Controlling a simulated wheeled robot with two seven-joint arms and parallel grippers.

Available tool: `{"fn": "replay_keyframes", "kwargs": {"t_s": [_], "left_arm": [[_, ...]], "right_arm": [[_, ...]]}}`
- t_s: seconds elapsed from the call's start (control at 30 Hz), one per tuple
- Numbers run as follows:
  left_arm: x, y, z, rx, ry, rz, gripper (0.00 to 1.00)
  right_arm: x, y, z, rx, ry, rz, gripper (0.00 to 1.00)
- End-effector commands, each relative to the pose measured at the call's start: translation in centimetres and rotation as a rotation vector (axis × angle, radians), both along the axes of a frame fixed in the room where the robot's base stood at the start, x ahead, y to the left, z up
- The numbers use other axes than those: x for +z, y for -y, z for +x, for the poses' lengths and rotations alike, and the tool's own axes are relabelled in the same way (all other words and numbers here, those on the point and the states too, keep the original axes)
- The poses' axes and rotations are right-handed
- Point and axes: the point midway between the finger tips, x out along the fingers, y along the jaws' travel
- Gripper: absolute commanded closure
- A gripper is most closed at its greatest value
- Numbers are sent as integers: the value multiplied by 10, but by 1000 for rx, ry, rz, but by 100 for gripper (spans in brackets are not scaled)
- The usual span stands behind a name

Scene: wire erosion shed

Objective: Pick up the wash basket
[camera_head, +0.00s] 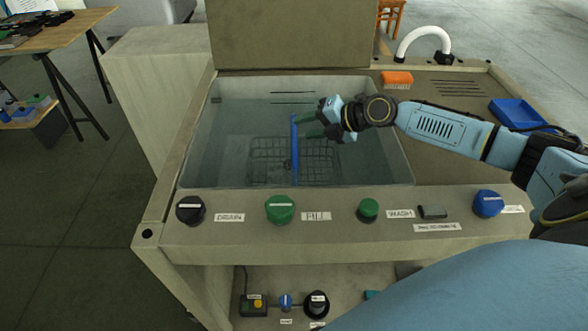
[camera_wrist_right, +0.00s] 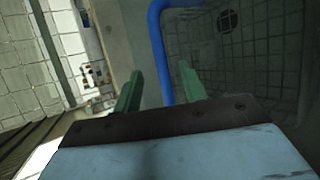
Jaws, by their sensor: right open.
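The wash basket (camera_head: 268,157) is a dark wire mesh basket low in the water-filled tank in the head view. Its blue handle (camera_head: 295,150) stands up and reaches above the mesh. My right gripper (camera_head: 300,127) is over the tank at the upper part of the handle, its green fingers pointing left. In the right wrist view the blue handle (camera_wrist_right: 160,50) runs between the two open green fingers (camera_wrist_right: 160,88), and the basket mesh (camera_wrist_right: 262,50) shows to the right. I cannot tell whether a finger touches the handle. My left gripper is not in view.
The tank rim (camera_head: 200,130) surrounds the basket, with a raised lid (camera_head: 290,35) behind. An orange brush (camera_head: 397,79), a white hose (camera_head: 425,36) and a blue tray (camera_head: 520,113) are on the right deck. Knobs such as the green one (camera_head: 280,209) line the front panel.

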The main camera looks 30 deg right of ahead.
Motion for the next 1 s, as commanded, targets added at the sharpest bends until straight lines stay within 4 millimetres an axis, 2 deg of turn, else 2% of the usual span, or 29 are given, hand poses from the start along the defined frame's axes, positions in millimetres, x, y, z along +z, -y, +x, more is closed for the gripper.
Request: {"fn": "replay_keyframes", "kwargs": {"t_s": [0.4, 0.67, 1.0], "left_arm": [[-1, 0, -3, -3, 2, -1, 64], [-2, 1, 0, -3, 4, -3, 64], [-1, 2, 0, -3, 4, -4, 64]], "right_arm": [[-26, -20, 37, 0, 2, 3, 59], [-29, -21, 38, 0, 1, 1, 59], [-28, -21, 38, 0, 1, 1, 100]]}}
